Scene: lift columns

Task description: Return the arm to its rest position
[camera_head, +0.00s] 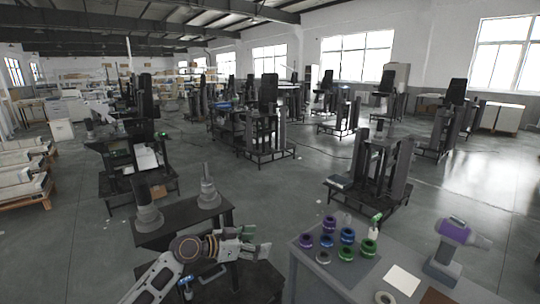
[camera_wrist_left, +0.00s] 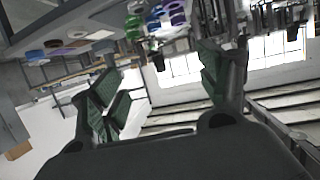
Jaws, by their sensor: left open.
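My left arm (camera_head: 160,272) comes in from the lower left of the head view and reaches right over a dark stand. Its gripper (camera_head: 257,241) is open and empty, with green-padded fingers pointing toward the grey table (camera_head: 322,283). It is apart from the items on that table. In the left wrist view the two fingers of the gripper (camera_wrist_left: 160,85) are spread wide with nothing between them. My right gripper is not in view.
Several purple, blue and green rings (camera_head: 347,236) stand on the grey table, with a green-and-white bottle (camera_head: 374,226), a purple-grey tool (camera_head: 452,240) and a white sheet (camera_head: 402,280). Grey stepped posts (camera_head: 148,212) (camera_head: 208,190) stand on the dark stand.

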